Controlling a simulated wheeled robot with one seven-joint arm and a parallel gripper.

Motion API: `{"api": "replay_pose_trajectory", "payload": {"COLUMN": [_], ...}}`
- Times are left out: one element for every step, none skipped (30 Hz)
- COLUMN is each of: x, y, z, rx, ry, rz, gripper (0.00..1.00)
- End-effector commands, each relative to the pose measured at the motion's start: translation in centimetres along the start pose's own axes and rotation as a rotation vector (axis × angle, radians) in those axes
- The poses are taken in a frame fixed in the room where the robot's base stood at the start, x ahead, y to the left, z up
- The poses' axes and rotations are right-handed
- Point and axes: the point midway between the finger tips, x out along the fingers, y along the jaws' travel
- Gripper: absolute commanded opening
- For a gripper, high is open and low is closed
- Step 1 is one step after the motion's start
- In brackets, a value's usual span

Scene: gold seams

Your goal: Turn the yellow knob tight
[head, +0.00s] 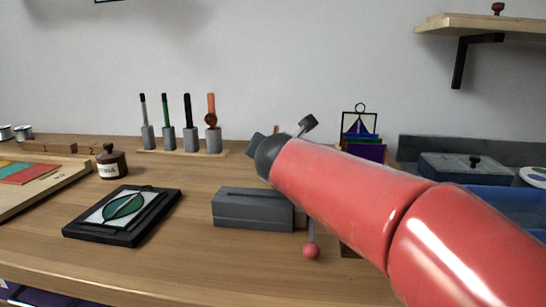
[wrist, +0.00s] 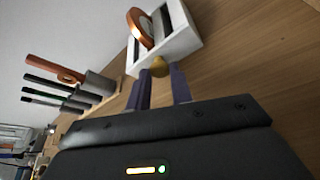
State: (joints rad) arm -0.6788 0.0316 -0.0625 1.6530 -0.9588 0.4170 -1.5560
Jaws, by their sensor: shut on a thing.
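The yellow knob (wrist: 158,67) shows in the wrist view, at the near side of a white block (wrist: 172,45) with dark slots. A copper-coloured ring (wrist: 138,28) stands in one slot of the block. My gripper (wrist: 162,73) has its two dark purple fingers on either side of the knob and is shut on it. The fingers partly cover the knob, and I cannot tell how tight it is. In the head view my red arm hides the gripper, the knob and the white block.
A grey slotted box (head: 252,212) and a red ball on a rod (head: 311,251) are near my arm. A tool stand (head: 182,152) holds upright tools at the back. A brown jar (head: 112,164) and a black-framed leaf panel (head: 72,230) lie left. The front table is clear.

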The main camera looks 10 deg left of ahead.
Motion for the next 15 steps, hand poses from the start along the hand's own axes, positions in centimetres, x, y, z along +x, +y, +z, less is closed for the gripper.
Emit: {"api": "replay_pose_trajectory", "payload": {"x": [0.02,0.02,0.02,0.02,0.02,0.02,0.02,0.02,0.03,0.03,0.04,0.05,0.05,0.06,0.06], "y": [-0.02,-0.02,-0.02,-0.02,-0.02,-0.02,-0.02,-0.04,-0.06,-0.07,-0.08,-0.10,-0.11,-0.12,-0.14], "z": [-0.12,-0.12,-0.12,-0.11,-0.10,-0.09,-0.09,-0.08,-0.08,-0.08,-0.08,-0.08,-0.07,-0.07,-0.08], "rx": [0.000,-0.001,-0.001,-0.001,-0.001,-0.001,-0.001,-0.001,-0.001,-0.001,-0.001,-0.001,-0.001,-0.001,-0.001], "ry": [0.002,0.002,0.002,0.002,0.002,0.001,0.001,0.001,0.001,0.001,0.001,0.001,0.001,0.001,0.001], "rz": [-0.001,-0.001,-0.001,-0.001,-0.001,-0.001,-0.001,-0.001,-0.002,-0.002,-0.003,-0.003,-0.003,-0.004,-0.004], "gripper": [0.00,0.23,0.28,0.32,0.36,0.41,0.44,0.44,0.44,0.44,0.44,0.44,0.44,0.44,0.44]}}
